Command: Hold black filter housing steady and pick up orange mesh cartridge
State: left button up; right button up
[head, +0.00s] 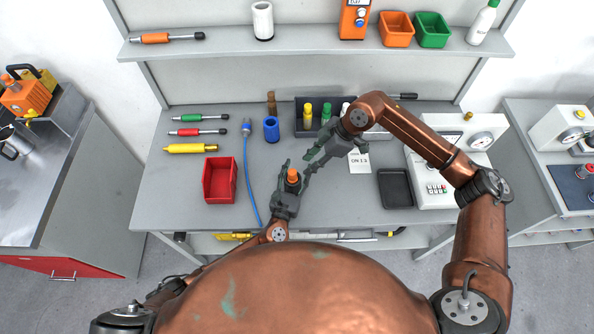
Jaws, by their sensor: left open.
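An orange cylindrical piece (292,175), which looks like the orange mesh cartridge, stands near the front middle of the bench. My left gripper (294,173) comes up from the front with its fingers open, one on each side of the orange piece. I cannot tell whether they touch it. The black filter housing cannot be made out apart from my dark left gripper. My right gripper (308,160) reaches in from the upper right. Its fingers look spread and empty, just right of the orange piece and apart from it.
A black tray (395,188) and white instrument (436,188) are at right.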

pick_arm(q)
jog(key=shift+c, duration=0.4)
grip_shut()
